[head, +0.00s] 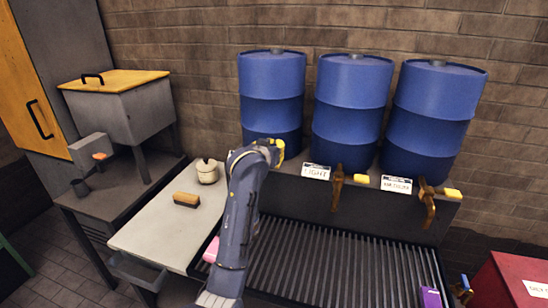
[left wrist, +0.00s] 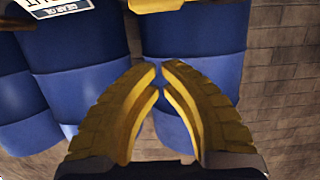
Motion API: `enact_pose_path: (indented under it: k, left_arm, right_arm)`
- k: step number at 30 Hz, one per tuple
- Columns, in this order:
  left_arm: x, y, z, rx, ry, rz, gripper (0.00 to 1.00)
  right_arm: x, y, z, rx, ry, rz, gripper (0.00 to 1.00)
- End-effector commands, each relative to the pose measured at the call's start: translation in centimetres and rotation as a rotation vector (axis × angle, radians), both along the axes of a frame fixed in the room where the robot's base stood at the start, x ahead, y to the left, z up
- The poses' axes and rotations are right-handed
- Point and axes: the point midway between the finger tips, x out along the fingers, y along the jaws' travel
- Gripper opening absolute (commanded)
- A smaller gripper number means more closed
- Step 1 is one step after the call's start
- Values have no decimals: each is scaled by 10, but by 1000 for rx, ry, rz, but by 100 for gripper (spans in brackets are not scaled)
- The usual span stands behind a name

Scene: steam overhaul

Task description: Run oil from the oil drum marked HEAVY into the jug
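Three blue drums stand in a row at the back: left (head: 271,100), middle (head: 350,112) and right (head: 432,120). A card reading LIGHT (head: 316,172) is beside the brass tap (head: 338,188) below the middle drum. A card reading MEDIUM (head: 396,184) is beside the right drum's tap (head: 428,205). My left arm covers the area below the left drum; no HEAVY label is readable. My left gripper (head: 278,150) is before that drum, its fingertips together with nothing between them in the left wrist view (left wrist: 159,64). A cream vessel (head: 208,173), possibly the jug, stands on the bench.
A wooden brush (head: 186,200) lies on the pale bench top (head: 160,235). A slatted grate (head: 340,250) spans below the taps. A purple object (head: 430,297) and a blue-handled brass fitting (head: 462,288) are at its right. A red box (head: 515,280) stands lower right.

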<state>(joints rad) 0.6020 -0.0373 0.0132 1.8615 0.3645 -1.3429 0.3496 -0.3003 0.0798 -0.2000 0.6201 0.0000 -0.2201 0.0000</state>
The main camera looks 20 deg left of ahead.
Motion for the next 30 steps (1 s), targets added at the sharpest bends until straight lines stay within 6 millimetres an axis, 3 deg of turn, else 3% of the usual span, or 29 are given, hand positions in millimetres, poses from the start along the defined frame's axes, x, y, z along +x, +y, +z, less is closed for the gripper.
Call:
enact_pose_path:
  k: [9,30]
  left_arm:
    - [2,1,-34,0,2,1,0]
    - [1,-2,-45,61,1,0,0]
  right_arm:
    - [0,0,0,0,0,0,44]
    - [0,0,0,0,0,0,44]
